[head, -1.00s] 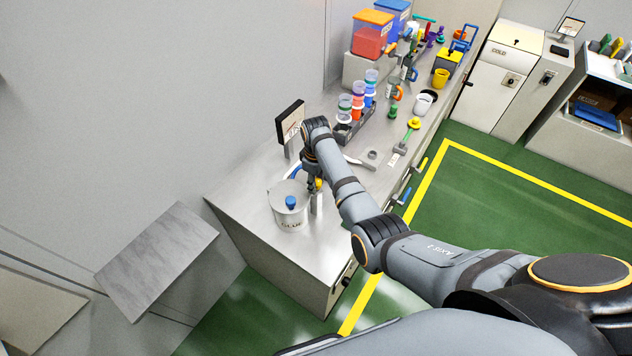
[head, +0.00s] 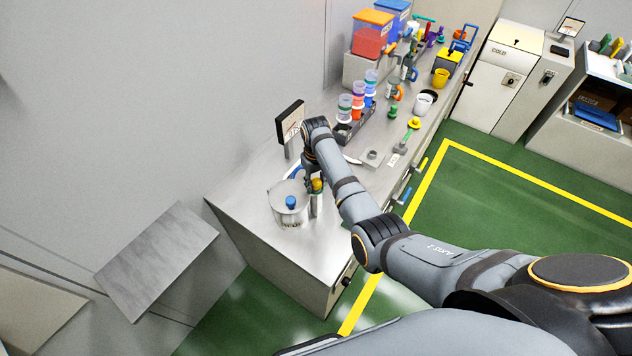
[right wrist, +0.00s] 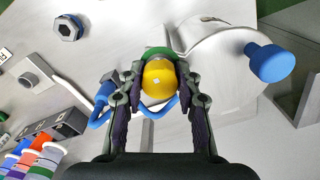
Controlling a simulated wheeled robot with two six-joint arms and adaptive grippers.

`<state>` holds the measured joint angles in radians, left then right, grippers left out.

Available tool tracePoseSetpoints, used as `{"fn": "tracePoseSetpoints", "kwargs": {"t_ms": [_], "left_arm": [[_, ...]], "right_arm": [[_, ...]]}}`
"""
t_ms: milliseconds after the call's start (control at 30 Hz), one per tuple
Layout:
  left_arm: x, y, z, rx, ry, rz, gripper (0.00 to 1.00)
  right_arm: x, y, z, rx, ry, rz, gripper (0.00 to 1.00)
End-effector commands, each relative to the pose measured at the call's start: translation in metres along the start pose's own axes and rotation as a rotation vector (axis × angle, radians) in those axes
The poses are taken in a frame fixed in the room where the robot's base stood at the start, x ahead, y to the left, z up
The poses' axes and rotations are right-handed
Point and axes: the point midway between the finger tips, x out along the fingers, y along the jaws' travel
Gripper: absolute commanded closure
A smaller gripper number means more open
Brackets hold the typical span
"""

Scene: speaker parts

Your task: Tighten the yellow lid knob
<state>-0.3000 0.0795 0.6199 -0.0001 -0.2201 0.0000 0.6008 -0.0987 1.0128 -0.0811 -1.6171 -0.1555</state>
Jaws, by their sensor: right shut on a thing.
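The yellow lid knob (right wrist: 158,78) sits between the fingers of my right gripper (right wrist: 158,88), which is shut on it. A green part (right wrist: 160,52) shows at its far edge. In the head view the yellow knob (head: 317,185) shows as a small patch beside the white glue pot (head: 291,215). My right gripper (head: 314,183) is there, partly hidden by its own arm. The pot's blue knob (head: 291,202) stands up; it also shows in the right wrist view (right wrist: 270,62). What lies under the yellow knob is hidden. My left gripper is not in view.
A rack of colored cups (head: 352,130) and other parts stand farther along the bench. A blue curved piece (right wrist: 104,97) lies close to the left finger. The bench's front left corner (head: 318,255) is clear.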

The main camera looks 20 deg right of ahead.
Motion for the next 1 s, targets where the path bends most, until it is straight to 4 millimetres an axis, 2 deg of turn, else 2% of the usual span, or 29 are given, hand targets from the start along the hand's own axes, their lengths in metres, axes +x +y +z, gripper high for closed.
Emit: {"fn": "tracePoseSetpoints", "kwargs": {"t_ms": [367, 400, 567, 867, 1000], "left_arm": [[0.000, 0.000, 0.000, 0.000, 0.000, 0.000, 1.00], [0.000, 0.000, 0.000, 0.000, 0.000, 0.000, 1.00], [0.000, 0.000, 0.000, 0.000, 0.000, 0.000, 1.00], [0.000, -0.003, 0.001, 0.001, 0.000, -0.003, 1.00], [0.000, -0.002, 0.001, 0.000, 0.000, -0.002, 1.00]], "right_arm": [[-0.003, 0.001, -0.003, 0.003, 0.009, 0.003, 0.98], [-0.004, 0.001, -0.003, 0.003, 0.009, 0.003, 0.62], [-0.002, 0.001, -0.002, 0.003, 0.006, 0.002, 0.42], [-0.003, 0.000, -0.001, 0.002, 0.004, 0.001, 0.42], [-0.021, 0.000, -0.002, 0.002, 0.007, 0.001, 0.42]]}}
